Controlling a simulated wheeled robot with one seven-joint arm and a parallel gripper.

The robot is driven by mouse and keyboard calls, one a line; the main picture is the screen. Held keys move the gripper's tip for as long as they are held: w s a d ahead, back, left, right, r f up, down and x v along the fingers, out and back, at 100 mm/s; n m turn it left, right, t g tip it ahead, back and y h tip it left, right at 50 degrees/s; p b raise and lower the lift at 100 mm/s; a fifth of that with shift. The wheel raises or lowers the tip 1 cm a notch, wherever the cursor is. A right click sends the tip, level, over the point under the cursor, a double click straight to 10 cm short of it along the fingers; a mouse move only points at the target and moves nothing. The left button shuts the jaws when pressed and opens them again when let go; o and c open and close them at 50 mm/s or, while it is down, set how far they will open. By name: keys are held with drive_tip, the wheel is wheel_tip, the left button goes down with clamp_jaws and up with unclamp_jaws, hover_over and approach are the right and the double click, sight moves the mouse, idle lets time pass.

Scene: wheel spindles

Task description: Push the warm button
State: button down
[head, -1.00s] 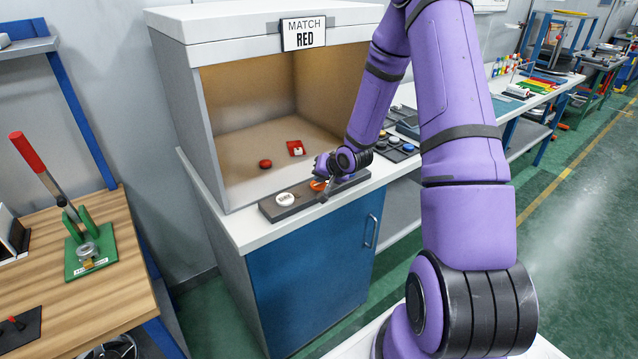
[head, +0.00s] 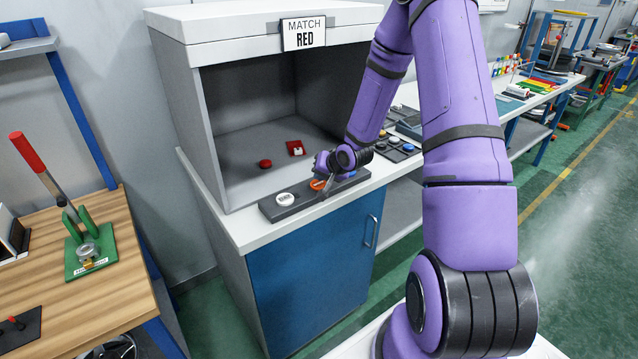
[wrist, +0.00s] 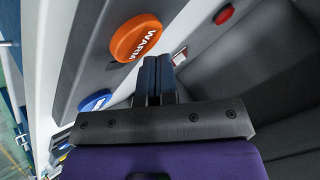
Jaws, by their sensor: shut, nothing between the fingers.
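The orange warm button (head: 317,185) sits in the dark button panel (head: 308,197) on the booth's front ledge. It shows large in the wrist view (wrist: 136,37), with the word WARM on its cap. My gripper (wrist: 154,62) is shut and empty, its fingertips just beside the button in that picture. In the head view my gripper (head: 329,180) is over the panel and partly covers the button. I cannot tell whether the fingertips touch the button. A white button (head: 285,199) is to its left and a blue button (wrist: 95,100) to its other side.
The grey light booth (head: 250,130) stands behind the panel, unlit inside, with a red disc (head: 265,163) and a red piece (head: 296,148) on its floor. A sign (head: 304,35) reads MATCH RED. A wooden bench (head: 90,290) with a green press is at left.

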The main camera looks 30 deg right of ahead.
sight(320, 183)
drive_tip(key=shift+r, duration=3)
